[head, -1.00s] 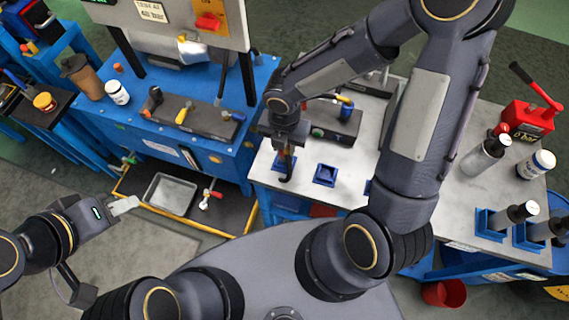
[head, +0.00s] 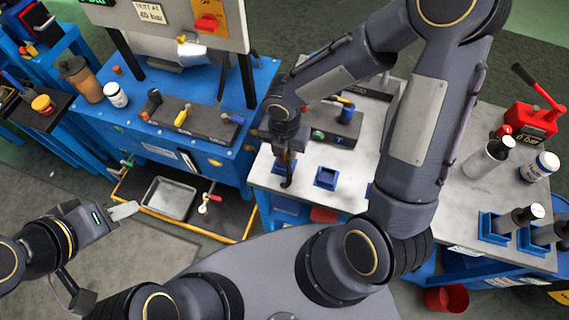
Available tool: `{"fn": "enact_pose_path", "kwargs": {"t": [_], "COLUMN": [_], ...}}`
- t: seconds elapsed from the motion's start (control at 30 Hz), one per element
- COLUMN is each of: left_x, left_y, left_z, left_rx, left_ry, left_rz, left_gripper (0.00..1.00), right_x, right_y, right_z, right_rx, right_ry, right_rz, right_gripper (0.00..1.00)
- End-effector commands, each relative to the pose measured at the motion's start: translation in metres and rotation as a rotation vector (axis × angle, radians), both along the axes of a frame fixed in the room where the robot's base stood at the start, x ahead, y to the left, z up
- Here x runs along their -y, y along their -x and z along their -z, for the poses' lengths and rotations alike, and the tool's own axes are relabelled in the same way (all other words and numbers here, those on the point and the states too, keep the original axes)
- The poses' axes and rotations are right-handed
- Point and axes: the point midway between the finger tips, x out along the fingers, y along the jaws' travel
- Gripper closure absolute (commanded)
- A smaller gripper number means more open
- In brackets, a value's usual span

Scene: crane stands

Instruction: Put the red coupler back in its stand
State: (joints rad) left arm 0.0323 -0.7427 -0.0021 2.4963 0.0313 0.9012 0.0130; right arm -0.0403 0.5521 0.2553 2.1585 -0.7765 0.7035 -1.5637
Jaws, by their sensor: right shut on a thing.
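My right gripper (head: 286,168) reaches down over the near left corner of the grey-topped bench (head: 262,178), at a small blue stand (head: 276,167). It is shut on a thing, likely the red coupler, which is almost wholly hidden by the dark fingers. I cannot tell whether that thing touches the stand. A second blue stand (head: 326,178) is empty just to the right. A third (head: 369,190) is mostly behind my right arm. My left gripper (head: 128,209) is off to the left over the floor, with nothing visible in it; its finger gap is unclear.
A dark valve block (head: 335,128) sits behind the stands. A red hand pump (head: 530,118), a grey cylinder (head: 488,157) and a white jar (head: 540,167) stand at the right. A blue test bench (head: 215,155) is at the left, with a metal tray (head: 170,197) below.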

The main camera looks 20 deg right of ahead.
Motion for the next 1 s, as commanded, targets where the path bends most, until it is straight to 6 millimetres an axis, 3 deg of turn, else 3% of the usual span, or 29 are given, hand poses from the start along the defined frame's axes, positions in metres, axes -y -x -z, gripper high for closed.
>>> {"fn": "enact_pose_path", "kwargs": {"t": [0.43, 0.47, 0.63, 1.0], "left_x": [0.000, 0.000, 0.000, 0.000], "left_y": [0.000, 0.000, 0.000, 0.000], "left_z": [0.017, 0.016, 0.015, 0.015], "left_rx": [0.000, 0.000, 0.000, 0.000], "left_ry": [0.000, 0.000, 0.000, 0.000], "left_rz": [0.000, 0.000, 0.000, 0.000], "left_gripper": [0.64, 0.64, 0.64, 0.64], "right_x": [0.000, 0.000, 0.000, 0.000], "right_y": [0.000, 0.000, 0.000, 0.000], "right_z": [0.020, 0.020, 0.018, 0.018], "right_rx": [0.000, 0.000, 0.000, 0.000], "right_ry": [0.000, 0.000, 0.000, 0.000], "right_rz": [-0.001, -0.001, 0.000, 0.000], "right_gripper": [0.95, 0.69, 0.46, 0.44]}}
